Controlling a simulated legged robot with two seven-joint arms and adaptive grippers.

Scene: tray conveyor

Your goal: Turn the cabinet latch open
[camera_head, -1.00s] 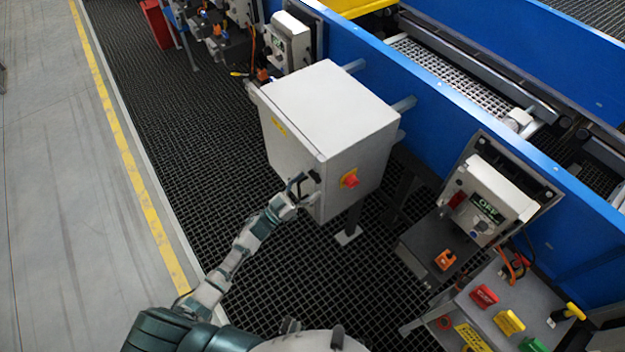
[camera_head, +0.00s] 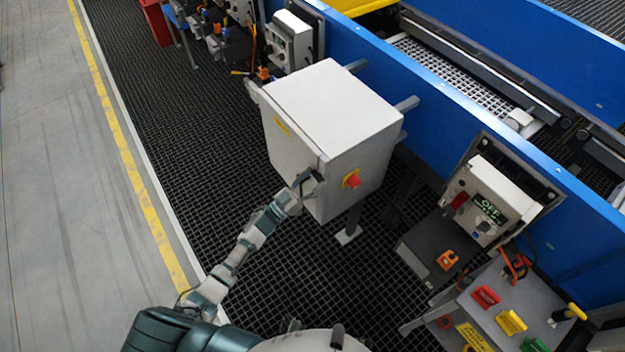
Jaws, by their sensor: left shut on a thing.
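The cabinet (camera_head: 335,105) is a light grey box on a post, fixed beside the blue conveyor frame. A red knob on a yellow plate (camera_head: 352,180) is on its right side face. My left gripper (camera_head: 310,182) is at the lower right edge of the cabinet's front door, shut on a small dark part there. That part is most likely the latch, but the fingers hide most of it and its angle cannot be made out. The door looks closed. My right gripper is not in view.
An OFF-labelled control box (camera_head: 490,205) stands to the right on the blue conveyor frame (camera_head: 440,135). A grey stand with coloured tags (camera_head: 510,320) is at the lower right. Dark grating floor (camera_head: 300,270) lies open around my left arm.

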